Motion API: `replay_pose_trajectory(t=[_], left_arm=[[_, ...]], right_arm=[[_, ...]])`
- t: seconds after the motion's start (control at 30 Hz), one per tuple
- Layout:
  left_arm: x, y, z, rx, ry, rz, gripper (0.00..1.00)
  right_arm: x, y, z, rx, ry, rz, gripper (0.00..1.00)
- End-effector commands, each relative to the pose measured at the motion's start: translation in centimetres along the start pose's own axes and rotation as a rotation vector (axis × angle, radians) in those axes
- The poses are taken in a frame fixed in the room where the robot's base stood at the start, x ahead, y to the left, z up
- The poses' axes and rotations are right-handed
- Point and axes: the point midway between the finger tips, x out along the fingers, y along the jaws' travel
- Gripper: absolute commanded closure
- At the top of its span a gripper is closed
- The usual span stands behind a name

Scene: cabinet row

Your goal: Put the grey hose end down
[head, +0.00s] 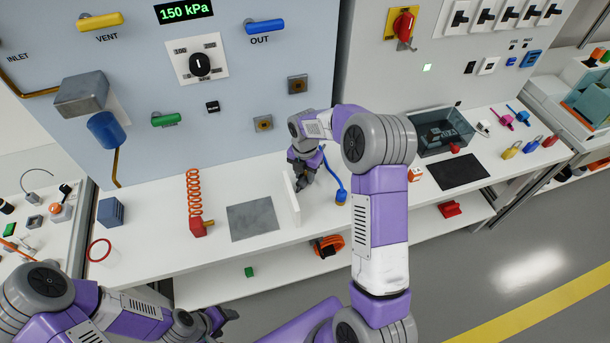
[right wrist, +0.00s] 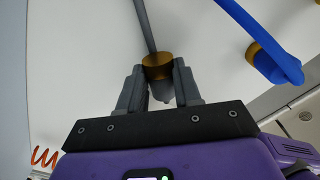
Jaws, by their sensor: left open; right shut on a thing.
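In the right wrist view, my right gripper (right wrist: 160,92) is shut on the grey hose end (right wrist: 157,66), which has a brass collar and a grey tip between the fingers. The grey hose (right wrist: 144,22) runs up from the collar, away from the gripper. In the head view, my right gripper (head: 302,184) is low over the white bench (head: 262,178), just right of an upright white plate (head: 290,202); the grey hose end is hidden there. I cannot tell whether it touches the bench. My left gripper (head: 226,316) is open and empty, in front of the bench.
A blue hose (head: 332,173) with a brass end (head: 341,198) lies right of my right gripper; it also shows in the right wrist view (right wrist: 270,60). A grey mat (head: 252,221) and a red fitting with an orange coil (head: 197,228) are to the left. The panel (head: 235,120) rises behind.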

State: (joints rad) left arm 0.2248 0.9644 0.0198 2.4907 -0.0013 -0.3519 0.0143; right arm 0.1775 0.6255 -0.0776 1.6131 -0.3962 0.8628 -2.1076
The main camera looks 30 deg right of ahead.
Motion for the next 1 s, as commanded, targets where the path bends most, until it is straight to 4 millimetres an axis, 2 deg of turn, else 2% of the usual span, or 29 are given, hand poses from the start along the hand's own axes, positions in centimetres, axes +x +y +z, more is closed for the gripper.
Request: replay_pose_trajectory(t=[0.23, 0.7, 0.73, 0.9, 1.0], left_arm=[[0.0, 0.0, 0.0, 0.000, 0.000, 0.000, 0.37], [0.4, -0.1, 0.0, 0.000, 0.000, 0.000, 0.37], [0.4, -0.1, 0.0, 0.000, 0.000, 0.000, 0.37], [0.4, -0.1, 0.0, 0.000, 0.000, 0.000, 0.37], [0.4, -0.1, 0.0, 0.000, 0.000, 0.000, 0.37]], right_arm=[[-0.1, 0.0, 0.0, 0.000, -0.001, 0.002, 0.98], [1.1, 0.0, 0.0, 0.000, -0.002, 0.002, 0.98], [1.1, 0.0, 0.0, 0.000, -0.001, 0.002, 0.65], [1.1, 0.0, 0.0, 0.000, -0.001, 0.002, 0.41], [1.1, 0.0, 0.0, 0.000, -0.001, 0.002, 0.41]])
